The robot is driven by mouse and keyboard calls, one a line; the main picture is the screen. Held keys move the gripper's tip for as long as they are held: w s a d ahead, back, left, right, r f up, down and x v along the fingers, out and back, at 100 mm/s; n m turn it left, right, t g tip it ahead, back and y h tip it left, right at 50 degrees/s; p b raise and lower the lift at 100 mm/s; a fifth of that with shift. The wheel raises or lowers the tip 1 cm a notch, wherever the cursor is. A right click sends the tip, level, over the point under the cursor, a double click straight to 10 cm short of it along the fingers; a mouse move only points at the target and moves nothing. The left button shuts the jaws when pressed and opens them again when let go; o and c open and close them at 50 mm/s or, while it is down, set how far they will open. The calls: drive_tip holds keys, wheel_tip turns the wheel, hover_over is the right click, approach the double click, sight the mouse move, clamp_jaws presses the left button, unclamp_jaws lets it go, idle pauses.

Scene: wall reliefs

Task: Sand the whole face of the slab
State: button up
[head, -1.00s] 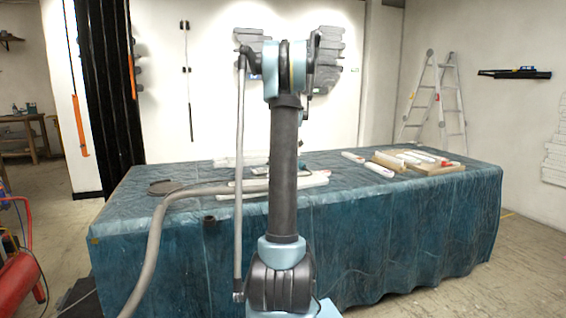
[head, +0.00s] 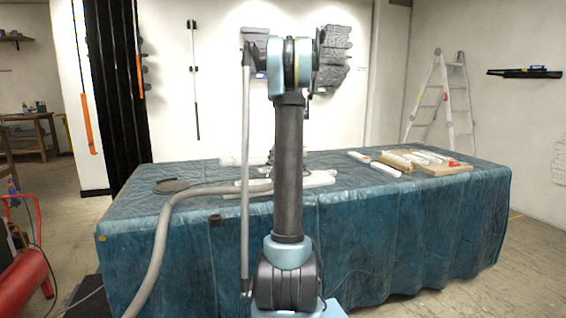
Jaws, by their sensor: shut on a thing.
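A pale slab (head: 320,179) lies flat on the covered table. My arm's dark column crosses in front of it, and its left part shows beyond the column. A grey ribbed hose (head: 160,235) rises from the floor over the table's front edge and runs to the slab's left part, ending behind my arm. A small dark thing shows at the column's left edge above the slab; I cannot tell if it is a tool or part of my arm. My gripper is hidden behind my own arm, so its hold and contact with the slab cannot be seen.
The blue-green covered table (head: 400,235) fills the middle. A wooden board (head: 445,170) with pale blocks lies at its right, a dark round disc (head: 172,186) at its left. Grey reliefs (head: 333,60) hang on the back wall. A ladder (head: 443,105) stands behind right, a red machine (head: 25,270) left.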

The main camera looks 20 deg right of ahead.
drive_tip(key=shift+a+r, duration=0.1)
drive_tip(key=shift+a, duration=0.75)
drive_tip(key=shift+a, duration=0.15)
drive_tip(key=shift+s+a, duration=0.15)
drive_tip(key=shift+a, duration=0.75)
drive_tip(key=shift+s+a, duration=0.1)
drive_tip(key=shift+a, duration=0.8)
drive_tip(key=shift+a, duration=0.2)
drive_tip(key=shift+s+a, duration=0.1)
drive_tip(key=shift+a, duration=1.65)
drive_tip(key=shift+s+a, duration=0.2)
drive_tip(key=shift+a, duration=1.75)
drive_tip(key=shift+a, duration=0.1)
drive_tip(key=shift+s+a, duration=0.15)
drive_tip(key=shift+a, duration=1.7)
